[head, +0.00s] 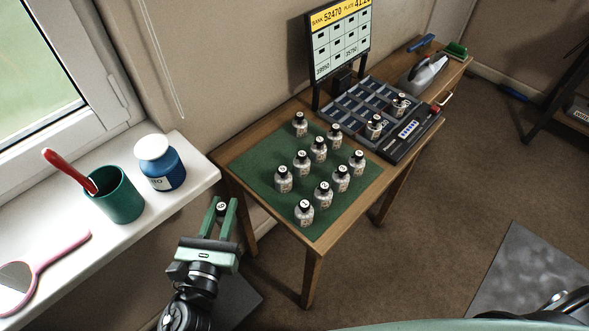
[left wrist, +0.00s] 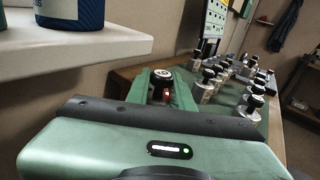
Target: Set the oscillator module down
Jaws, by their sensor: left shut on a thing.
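My left gripper (head: 223,204) is shut on an oscillator module (head: 221,209), a small black-capped piece. They are in the air left of the table's near left corner. In the left wrist view the held module (left wrist: 162,78) sits between the green fingers and shows a small red light; its lower part is hidden. Several similar modules with clear bodies and black caps stand upright on the green mat (head: 262,165). Two more, a nearer one (head: 375,127) and a farther one (head: 401,104), stand at the dark compartmented rack (head: 352,104). My right gripper is not in view.
A white sill (head: 190,181) on the left holds a green cup (head: 117,198), a blue jar (head: 162,171) and a pink mirror (head: 50,262). A display board (head: 341,42) stands behind the rack.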

